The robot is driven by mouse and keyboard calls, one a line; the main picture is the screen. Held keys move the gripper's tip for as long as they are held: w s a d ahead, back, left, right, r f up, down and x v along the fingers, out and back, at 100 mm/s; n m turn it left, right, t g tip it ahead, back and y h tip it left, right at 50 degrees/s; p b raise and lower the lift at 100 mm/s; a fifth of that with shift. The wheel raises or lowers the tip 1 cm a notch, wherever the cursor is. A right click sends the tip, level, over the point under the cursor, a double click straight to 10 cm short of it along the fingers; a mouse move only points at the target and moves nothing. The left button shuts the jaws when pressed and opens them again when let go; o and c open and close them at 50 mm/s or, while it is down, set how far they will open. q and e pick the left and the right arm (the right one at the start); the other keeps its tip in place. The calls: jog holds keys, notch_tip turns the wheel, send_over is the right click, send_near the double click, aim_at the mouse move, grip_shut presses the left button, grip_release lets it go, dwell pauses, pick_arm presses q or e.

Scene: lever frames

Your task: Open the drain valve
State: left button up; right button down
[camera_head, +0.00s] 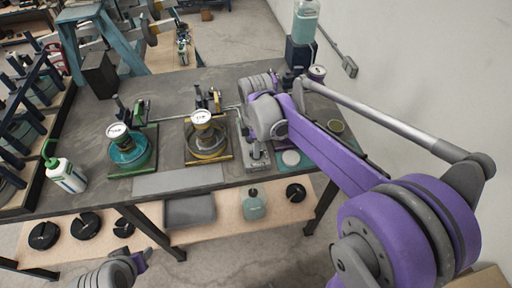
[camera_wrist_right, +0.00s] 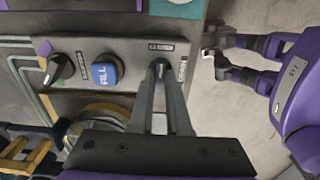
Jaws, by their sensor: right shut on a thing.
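In the right wrist view, a grey control panel (camera_wrist_right: 118,48) carries a black knob (camera_wrist_right: 60,67), a blue FILL button (camera_wrist_right: 105,72) and, at its right end, a small drain valve lever (camera_wrist_right: 161,66) beside small labels, too small to read surely. My right gripper (camera_wrist_right: 162,78) is shut on this lever; its fingers hide most of it. In the head view the same gripper (camera_head: 256,146) reaches down to the grey box on the bench. My left gripper (camera_wrist_right: 213,53) shows beyond the panel's right edge, open and empty. My left arm is at the bottom of the head view.
On the bench (camera_head: 178,180), a green gauge fixture (camera_head: 126,150) and a yellow one (camera_head: 207,138) stand left of the box. A green-capped bottle (camera_head: 66,176) is at far left.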

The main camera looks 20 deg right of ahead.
jog(key=m, duration=0.7)
jog(key=shift+b, duration=0.4)
jog(key=m, duration=0.4)
jog(key=shift+m+b, duration=0.3)
jog(key=shift+m, duration=1.5)
jog(key=c, duration=0.9)
grip_release()
